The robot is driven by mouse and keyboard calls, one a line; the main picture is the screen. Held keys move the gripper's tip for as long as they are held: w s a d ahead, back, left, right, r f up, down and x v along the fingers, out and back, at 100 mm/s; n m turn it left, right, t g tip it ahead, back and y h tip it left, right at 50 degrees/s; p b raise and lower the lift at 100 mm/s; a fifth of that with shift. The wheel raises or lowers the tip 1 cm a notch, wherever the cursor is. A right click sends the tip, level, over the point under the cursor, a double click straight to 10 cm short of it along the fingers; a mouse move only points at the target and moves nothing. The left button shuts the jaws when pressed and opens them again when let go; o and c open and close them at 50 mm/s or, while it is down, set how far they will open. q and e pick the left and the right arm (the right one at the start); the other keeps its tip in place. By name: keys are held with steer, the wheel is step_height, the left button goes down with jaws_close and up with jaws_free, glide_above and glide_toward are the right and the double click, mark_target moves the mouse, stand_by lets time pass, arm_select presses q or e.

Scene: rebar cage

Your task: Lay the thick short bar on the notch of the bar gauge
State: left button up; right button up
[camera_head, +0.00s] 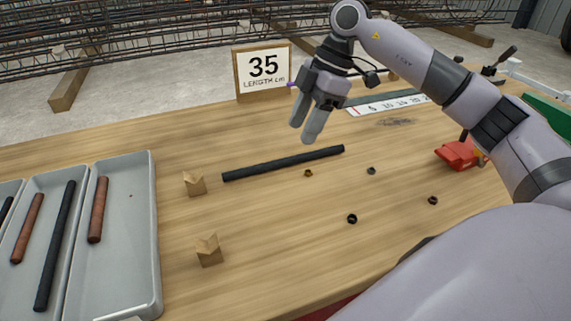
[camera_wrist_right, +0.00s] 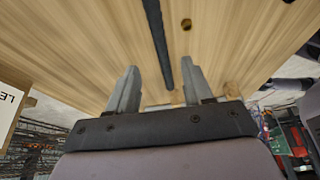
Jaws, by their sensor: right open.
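Two short rust-brown bars lie in the grey tray: a thicker-looking one (camera_head: 98,210) in the right compartment and another (camera_head: 27,228) to its left. Two small wooden blocks with V notches, a far one (camera_head: 195,185) and a near one (camera_head: 209,251), stand empty right of the tray. I cannot tell which item is the bar gauge. My right gripper (camera_head: 306,128) is open and empty above the table, just beyond a long black bar (camera_head: 285,163). In the right wrist view this bar (camera_wrist_right: 158,40) shows between the fingers. My left gripper is out of view.
The tray (camera_head: 153,240) also holds long dark bars. Several small nuts (camera_head: 352,218) lie scattered. A red tool (camera_head: 457,155) sits at right. The front middle is mostly clear.

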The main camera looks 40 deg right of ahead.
mark_target(291, 157)
steer(key=b+x, duration=0.1)
steer(key=x, duration=0.5)
steer(key=shift+a+f, duration=0.3)
jaws_close()
steer(key=shift+r, duration=0.15)
